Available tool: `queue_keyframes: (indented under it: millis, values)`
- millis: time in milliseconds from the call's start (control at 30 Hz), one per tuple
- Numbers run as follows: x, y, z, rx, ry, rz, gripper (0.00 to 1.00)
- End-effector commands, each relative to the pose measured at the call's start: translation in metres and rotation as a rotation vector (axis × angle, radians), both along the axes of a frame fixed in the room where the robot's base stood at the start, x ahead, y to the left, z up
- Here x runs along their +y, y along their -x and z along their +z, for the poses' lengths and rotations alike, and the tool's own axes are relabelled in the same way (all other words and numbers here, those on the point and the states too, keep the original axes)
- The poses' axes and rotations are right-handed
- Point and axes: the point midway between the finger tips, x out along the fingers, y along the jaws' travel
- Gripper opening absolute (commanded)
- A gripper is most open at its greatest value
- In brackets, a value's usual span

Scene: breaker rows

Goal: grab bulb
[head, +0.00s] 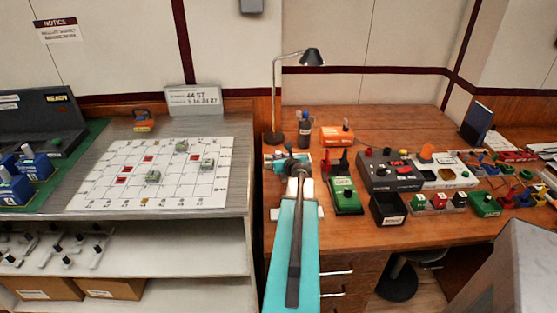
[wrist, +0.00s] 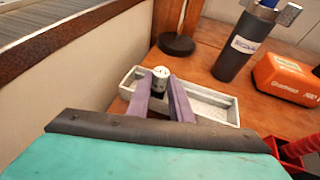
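A small cylinder with a white top and a dark lower part, which may be the bulb (wrist: 160,72), shows at the tips of my purple gripper fingers (wrist: 166,88) in the wrist view. It looks upright, over or in a shallow grey tray (wrist: 222,103). The fingers stand close on either side of its lower part. I cannot tell whether they touch it. In the head view my gripper (head: 297,168) is over the left end of the wooden desk, and my arm hides most of the tray. The bulb is not clear there.
A desk lamp (head: 276,95) stands just behind the tray. A dark labelled cup (head: 304,132) and an orange box (head: 337,136) are behind to the right. A green box (head: 345,196) is close at right. A wall and shelf edge (wrist: 75,35) border the left.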

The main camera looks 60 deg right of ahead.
Motion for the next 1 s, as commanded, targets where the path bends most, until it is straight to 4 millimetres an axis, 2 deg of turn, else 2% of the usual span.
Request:
queue_keyframes:
  millis: [33, 100, 533, 667, 867, 1000]
  values:
    - [0.0, 0.0, 0.0, 0.0, 0.0, 0.0, 0.1]
    - [0.0, 0.0, 0.0, 0.0, 0.0, 0.0, 0.0]
    - [0.0, 0.0, 0.005, -0.001, 0.001, 0.0, 0.0]
    - [0.0, 0.0, 0.014, 0.0, 0.001, 0.0, 0.0]
    - [0.0, 0.0, 0.037, 0.0, 0.003, 0.001, 0.0]
    - [0.009, 0.021, 0.036, 0.0, 0.0, -0.003, 0.0]
